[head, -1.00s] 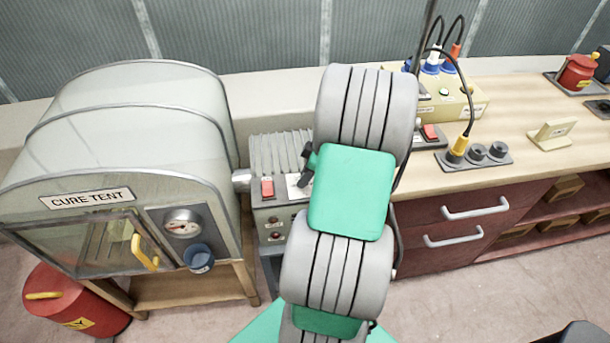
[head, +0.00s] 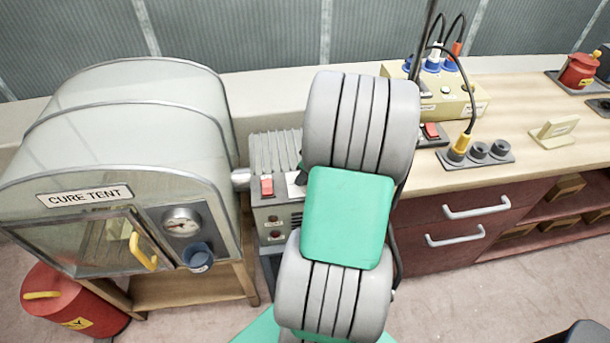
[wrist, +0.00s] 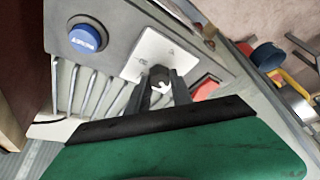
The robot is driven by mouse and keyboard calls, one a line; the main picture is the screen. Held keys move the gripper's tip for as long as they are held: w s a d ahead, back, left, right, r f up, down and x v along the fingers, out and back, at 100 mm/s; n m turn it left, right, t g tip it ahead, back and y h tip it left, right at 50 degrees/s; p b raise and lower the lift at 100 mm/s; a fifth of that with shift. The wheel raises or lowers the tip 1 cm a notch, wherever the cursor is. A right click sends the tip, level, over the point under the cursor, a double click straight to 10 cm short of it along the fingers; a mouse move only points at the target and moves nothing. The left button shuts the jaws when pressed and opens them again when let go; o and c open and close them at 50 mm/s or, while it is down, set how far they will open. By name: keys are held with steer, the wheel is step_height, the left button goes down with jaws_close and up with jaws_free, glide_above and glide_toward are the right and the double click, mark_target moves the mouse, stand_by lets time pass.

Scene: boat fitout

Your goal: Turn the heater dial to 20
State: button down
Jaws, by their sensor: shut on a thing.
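The heater is a grey finned box (head: 272,155) beside the cure tent in the head view. Its white dial plate (wrist: 150,55) shows in the wrist view, with marks too small to read. The dark dial (wrist: 160,76) with a white mark sits at the plate's lower edge, between my fingertips. My gripper (wrist: 161,84) is shut on the dial. In the head view my arm hides the dial and most of the plate. The dial's setting cannot be read.
A red switch (head: 267,186) on the heater lies close beside my fingers. A blue button (wrist: 87,38) is on the other side of the plate. The cure tent (head: 130,135) stands to the left. The bench (head: 430,176) with sockets and cables is to the right.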

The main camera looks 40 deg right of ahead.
steer(key=m+h, duration=0.1)
steer(key=m, duration=0.2)
steer(key=shift+a+m+b, duration=0.15)
steer(key=shift+m+b, duration=0.15)
steer(key=shift+a+m+h, duration=0.1)
steer(key=shift+m+h, duration=0.8)
steer(key=shift+m, duration=1)
steer(key=c, duration=1.1)
jaws_free()
steer(key=shift+r, duration=0.1)
steer(key=v, duration=0.7)
steer(key=shift+a+r, duration=0.15)
steer(key=shift+r, duration=0.2)
